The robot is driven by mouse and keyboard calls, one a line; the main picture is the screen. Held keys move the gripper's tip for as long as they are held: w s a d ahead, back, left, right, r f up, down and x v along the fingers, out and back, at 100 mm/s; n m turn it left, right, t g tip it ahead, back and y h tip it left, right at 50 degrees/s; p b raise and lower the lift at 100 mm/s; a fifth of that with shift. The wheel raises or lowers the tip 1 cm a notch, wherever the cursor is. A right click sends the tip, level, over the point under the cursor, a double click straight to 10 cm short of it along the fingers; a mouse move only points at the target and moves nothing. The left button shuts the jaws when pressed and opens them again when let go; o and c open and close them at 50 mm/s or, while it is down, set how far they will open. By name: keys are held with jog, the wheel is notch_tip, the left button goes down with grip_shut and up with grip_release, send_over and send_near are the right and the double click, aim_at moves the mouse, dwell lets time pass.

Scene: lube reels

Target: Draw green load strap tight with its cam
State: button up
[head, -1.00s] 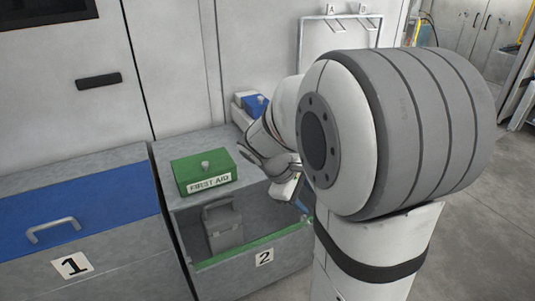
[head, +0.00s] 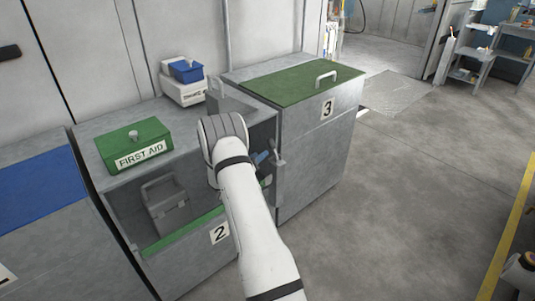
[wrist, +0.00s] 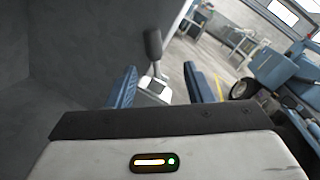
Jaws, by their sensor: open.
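A green band (head: 183,234) runs along the lower front edge of the open cabinet 2 in the head view; I cannot tell whether it is the load strap. My gripper (head: 265,170) is partly hidden behind my arm at the right end of that cabinet. In the wrist view my gripper (wrist: 157,88) is open, with its two blue fingers apart. A dark upright lever (wrist: 153,44) on a pale metal block (wrist: 153,88) shows in the gap between them, seemingly beyond the fingertips. It may be the cam lever. No strap is clear in the wrist view.
A grey case (head: 167,207) stands inside cabinet 2, and a green first aid box (head: 134,142) sits on top. Cabinet 3 (head: 320,150), with a green lid, stands close to the right of my arm. The floor (head: 420,190) is clear further right.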

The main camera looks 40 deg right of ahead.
aim_at(273, 148)
jog(key=x, duration=0.8)
jog(key=shift+w+f+n+b, duration=0.25)
jog(key=shift+f+n+b, duration=0.15)
jog(key=shift+b, duration=0.05)
jog(key=shift+c, duration=0.2)
grip_shut()
